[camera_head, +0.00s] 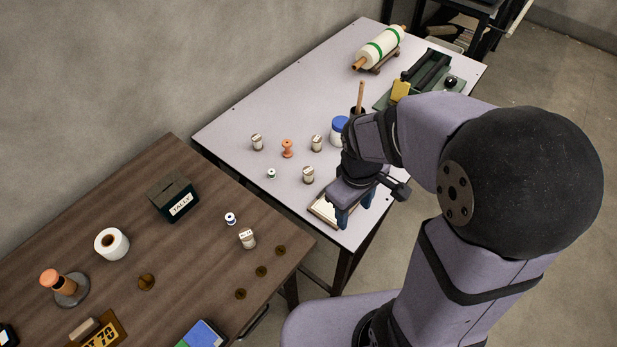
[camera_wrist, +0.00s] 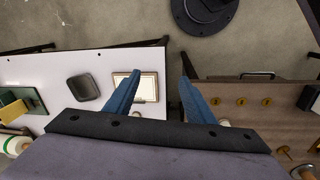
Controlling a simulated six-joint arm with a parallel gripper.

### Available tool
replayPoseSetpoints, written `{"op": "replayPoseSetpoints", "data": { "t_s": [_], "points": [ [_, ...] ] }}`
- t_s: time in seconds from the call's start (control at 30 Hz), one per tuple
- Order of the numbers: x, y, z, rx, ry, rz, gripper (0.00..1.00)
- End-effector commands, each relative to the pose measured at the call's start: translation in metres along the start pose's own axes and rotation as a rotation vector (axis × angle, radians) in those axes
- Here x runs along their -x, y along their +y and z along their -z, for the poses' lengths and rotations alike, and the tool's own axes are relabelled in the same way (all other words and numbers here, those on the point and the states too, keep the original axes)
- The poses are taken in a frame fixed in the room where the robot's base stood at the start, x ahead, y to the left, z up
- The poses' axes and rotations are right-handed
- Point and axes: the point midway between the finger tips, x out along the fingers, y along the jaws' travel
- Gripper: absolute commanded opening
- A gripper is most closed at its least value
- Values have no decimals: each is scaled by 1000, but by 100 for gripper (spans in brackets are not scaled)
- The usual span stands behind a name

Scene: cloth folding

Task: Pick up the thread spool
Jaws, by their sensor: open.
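Several small spool-like items show in the head view. An orange spool (camera_head: 287,148) stands upright on the white table. A small white spool (camera_head: 271,174) sits in front of it. A small white spool with a dark centre (camera_head: 230,218) is on the brown table. I cannot tell which one is the thread spool. My gripper (camera_head: 354,208) is open and empty over the front end of the white table, to the right of the spools. In the wrist view its blue fingers (camera_wrist: 160,76) are spread with no object held; the orange spool is not seen there.
Labelled small containers (camera_head: 308,175) stand near the spools, with a blue-lidded jar (camera_head: 340,130) behind. A wood-framed tray (camera_head: 323,210) lies at the white table's front edge, beside my gripper. A gap separates it from the brown table (camera_head: 195,275), which holds a tally box (camera_head: 172,197).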

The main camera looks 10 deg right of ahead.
Motion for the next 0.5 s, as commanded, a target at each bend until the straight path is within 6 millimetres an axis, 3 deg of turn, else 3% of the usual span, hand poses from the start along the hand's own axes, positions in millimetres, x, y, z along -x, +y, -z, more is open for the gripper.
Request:
{"op": "replayPoseSetpoints", "data": {
  "t_s": [0.03,0.23,0.5],
  "points": [
    [-14,6,16,147,2,-20,50],
    [-46,30,83,775,0,-118,50],
    [-91,42,171,1566,-61,-252,50]
  ]
}}
